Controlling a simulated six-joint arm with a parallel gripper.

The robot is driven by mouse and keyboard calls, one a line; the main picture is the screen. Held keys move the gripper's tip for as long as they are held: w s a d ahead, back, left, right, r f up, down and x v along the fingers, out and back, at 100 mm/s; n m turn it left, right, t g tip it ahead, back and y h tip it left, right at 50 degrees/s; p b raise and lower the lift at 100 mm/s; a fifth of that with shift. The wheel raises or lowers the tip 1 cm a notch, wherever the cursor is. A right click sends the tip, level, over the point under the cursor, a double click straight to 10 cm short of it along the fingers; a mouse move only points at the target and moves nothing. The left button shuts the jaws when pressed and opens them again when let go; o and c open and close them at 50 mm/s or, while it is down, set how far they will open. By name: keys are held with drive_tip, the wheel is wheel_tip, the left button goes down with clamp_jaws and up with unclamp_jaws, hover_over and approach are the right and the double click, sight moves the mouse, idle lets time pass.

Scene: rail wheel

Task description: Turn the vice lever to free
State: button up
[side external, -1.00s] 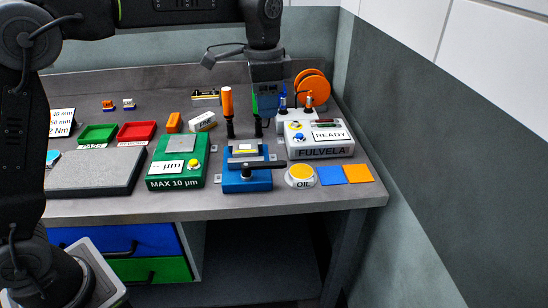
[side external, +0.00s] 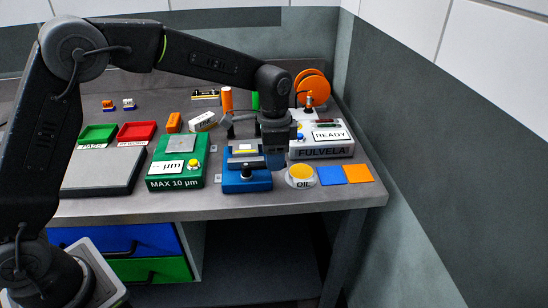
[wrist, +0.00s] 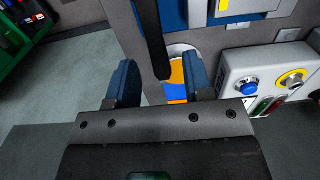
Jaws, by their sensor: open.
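The blue vice (side external: 247,183) stands near the front edge of the bench, with a small yellow-topped part (side external: 245,148) in its jaws. Its black lever (side external: 252,163) lies across the front, pointing right; my gripper hides its right end. My gripper (side external: 274,168) is at that end, pointing down. In the wrist view my gripper (wrist: 161,82) is open, with a blue finger on each side. The lever (wrist: 149,35) comes down from the top, and its end shows between the fingers, with gaps at both sides. The vice body (wrist: 173,15) shows behind it.
The green gauge block (side external: 176,162) stands left of the vice.

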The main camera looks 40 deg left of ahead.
drive_tip(key=shift+f, duration=0.55)
clamp_jaws()
